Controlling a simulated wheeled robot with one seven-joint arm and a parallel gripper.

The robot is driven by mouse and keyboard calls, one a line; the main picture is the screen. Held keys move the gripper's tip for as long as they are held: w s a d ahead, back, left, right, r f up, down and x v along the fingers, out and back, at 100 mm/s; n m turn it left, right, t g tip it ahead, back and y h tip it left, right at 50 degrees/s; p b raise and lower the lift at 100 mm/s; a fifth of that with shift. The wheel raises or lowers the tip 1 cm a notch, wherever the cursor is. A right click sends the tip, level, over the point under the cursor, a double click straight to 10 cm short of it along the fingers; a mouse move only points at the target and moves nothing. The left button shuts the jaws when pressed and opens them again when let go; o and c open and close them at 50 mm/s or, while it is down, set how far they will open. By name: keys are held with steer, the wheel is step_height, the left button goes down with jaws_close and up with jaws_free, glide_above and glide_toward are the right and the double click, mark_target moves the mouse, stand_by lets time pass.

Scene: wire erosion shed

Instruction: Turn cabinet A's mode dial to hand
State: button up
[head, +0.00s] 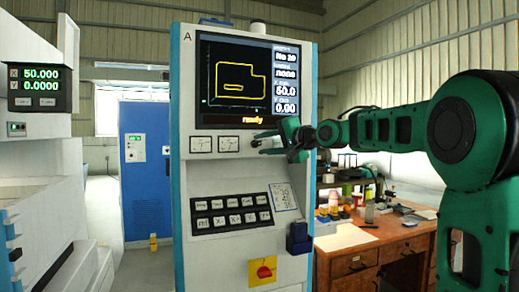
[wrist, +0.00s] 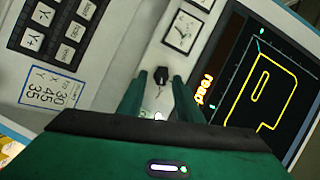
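Cabinet A (head: 182,100) stands in the middle of the head view, with the letter A at its top left. Its mode dial appears to be the small black knob (wrist: 161,76) in the wrist view, on the pale panel beside a gauge. My gripper (wrist: 159,84) is open, with its green fingers to either side of the knob and a gap visible at each side. In the head view my gripper (head: 273,141) is at the panel just under the screen, beside the dark knob (head: 256,143). The dial's labels and setting cannot be read.
Two gauges (head: 214,144) sit left of my gripper. The screen (head: 233,80) above reads "ready". Below are a button keypad (head: 231,211) and a red switch on a yellow plate (head: 262,270). A cluttered wooden workbench (head: 360,262) stands at the right.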

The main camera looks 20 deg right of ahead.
steer(key=v, duration=0.9)
steer(key=shift+d+f, duration=0.15)
steer(key=s+d+f+n+g+h, duration=0.1)
steer(key=s+d+f+g+h, duration=0.1)
steer(key=s+f, duration=0.5)
steer(key=s+d+f+g+h, duration=0.2)
steer(key=s+f+g, duration=0.1)
steer(key=f, duration=0.7)
steer(key=s+d+f+n+g+h, duration=0.1)
steer(key=s+d+f+g+h, duration=0.1)
steer(key=s+f, duration=0.5)
steer(key=s+f+n+g, duration=0.1)
steer(key=s+f+g, duration=0.3)
steer(key=s+f, duration=0.4)
steer(key=s+f+g, duration=0.4)
steer(key=s+f, duration=0.5)
steer(key=s, duration=0.6)
steer(key=shift+s+a+f+n+g, duration=0.3)
steer(key=shift+s+n, duration=0.05)
steer(key=shift+n, duration=0.05)
